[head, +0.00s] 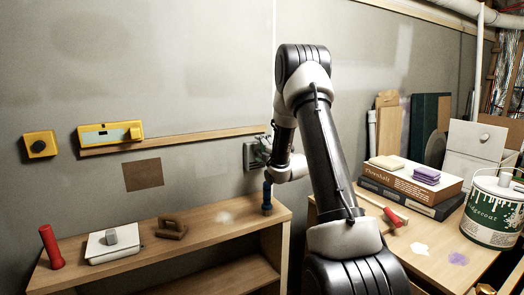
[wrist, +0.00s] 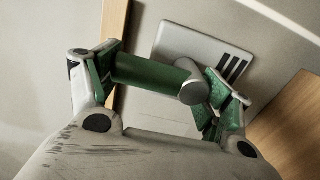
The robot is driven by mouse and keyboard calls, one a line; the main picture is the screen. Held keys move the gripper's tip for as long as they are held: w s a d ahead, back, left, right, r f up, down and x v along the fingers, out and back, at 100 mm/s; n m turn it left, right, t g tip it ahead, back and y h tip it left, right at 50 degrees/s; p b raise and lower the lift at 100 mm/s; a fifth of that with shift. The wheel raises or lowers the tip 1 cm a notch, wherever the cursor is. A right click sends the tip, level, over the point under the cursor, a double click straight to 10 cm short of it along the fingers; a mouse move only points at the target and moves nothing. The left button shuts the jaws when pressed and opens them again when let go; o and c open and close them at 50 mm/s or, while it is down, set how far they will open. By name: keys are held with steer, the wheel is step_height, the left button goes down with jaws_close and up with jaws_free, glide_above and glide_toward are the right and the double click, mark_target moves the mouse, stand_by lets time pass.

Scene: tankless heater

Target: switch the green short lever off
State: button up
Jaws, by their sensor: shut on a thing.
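The green short lever (wrist: 150,72) is a green cylinder with a grey rounded end, seen in the wrist view. It stands out in front of a grey wall plate (wrist: 200,45) with dark slots. My gripper (wrist: 165,88) has one green-padded finger on each side of the lever and is shut on it. In the head view, the grey plate (head: 249,155) is on the wall below the right end of a wooden rail. My gripper (head: 264,152) is right at it, and the lever cannot be made out there.
A wooden rail (head: 190,139) runs along the wall. Below it, a wooden shelf (head: 225,222) holds a blue object (head: 267,196), a brown tool (head: 171,228) and a red flashlight (head: 51,246). A workbench (head: 402,236) at right carries boxes and a paint bucket (head: 493,212).

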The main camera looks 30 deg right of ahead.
steer(key=o, duration=1.4)
steer(key=shift+r, duration=0.15)
steer(key=s, duration=1.2)
steer(key=shift+a, duration=0.15)
